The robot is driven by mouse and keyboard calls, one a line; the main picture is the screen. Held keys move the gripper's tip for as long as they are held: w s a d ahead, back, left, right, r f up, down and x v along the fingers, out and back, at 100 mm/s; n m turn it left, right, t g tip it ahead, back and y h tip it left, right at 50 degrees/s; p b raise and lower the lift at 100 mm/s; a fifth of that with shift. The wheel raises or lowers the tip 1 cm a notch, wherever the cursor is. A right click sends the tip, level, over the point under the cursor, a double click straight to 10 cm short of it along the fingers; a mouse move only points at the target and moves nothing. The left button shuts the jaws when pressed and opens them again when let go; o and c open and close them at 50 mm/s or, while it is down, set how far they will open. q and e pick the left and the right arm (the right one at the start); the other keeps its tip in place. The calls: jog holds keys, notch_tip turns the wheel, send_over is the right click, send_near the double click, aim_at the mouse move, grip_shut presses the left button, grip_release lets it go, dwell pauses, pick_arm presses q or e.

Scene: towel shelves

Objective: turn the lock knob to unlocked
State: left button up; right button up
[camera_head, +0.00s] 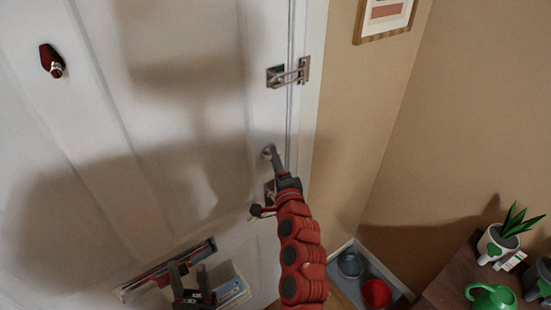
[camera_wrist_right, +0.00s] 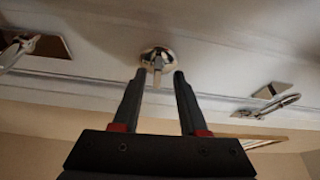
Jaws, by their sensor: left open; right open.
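The lock knob (camera_head: 268,151) is a small round metal piece on the white door, between the latch above and the handle below. In the right wrist view the knob (camera_wrist_right: 156,58) has a round plate and a narrow thumb-turn. My right gripper (camera_head: 274,158) is at the knob. In its wrist view the right gripper (camera_wrist_right: 156,75) is open, with one fingertip on either side of the thumb-turn; I cannot tell if they touch it. My left gripper (camera_head: 190,275) is low in front of the door near the mail slot, apart from the knob.
A swing-bar latch (camera_head: 288,74) is on the door edge above. A door handle (camera_head: 262,210) sits below, partly behind my right arm. A red knocker (camera_head: 51,60) is at upper left. Bowls (camera_head: 351,264) and a table (camera_head: 452,285) with a plant and green watering can are at lower right.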

jog(key=shift+w+f, duration=0.1)
jog(key=shift+f, duration=0.05)
jog(key=c, duration=0.4)
grip_shut()
jog(key=shift+w+d+f+n+y+b, duration=0.1)
jog(key=shift+n+y+b, duration=1.35)
jog(key=shift+n+b, duration=3.65)
jog(key=shift+d+f+n+y+b, duration=0.15)
jog(key=shift+n+y+b, duration=1.7)
jog(key=shift+b, duration=6.1)
jog(key=shift+w+d+f+n+y+b, duration=0.1)
jog(key=shift+n+y+b, duration=1)
jog(key=shift+n+b, duration=4.15)
jog(key=m+b, duration=0.2)
jog(key=shift+b, duration=0.3)
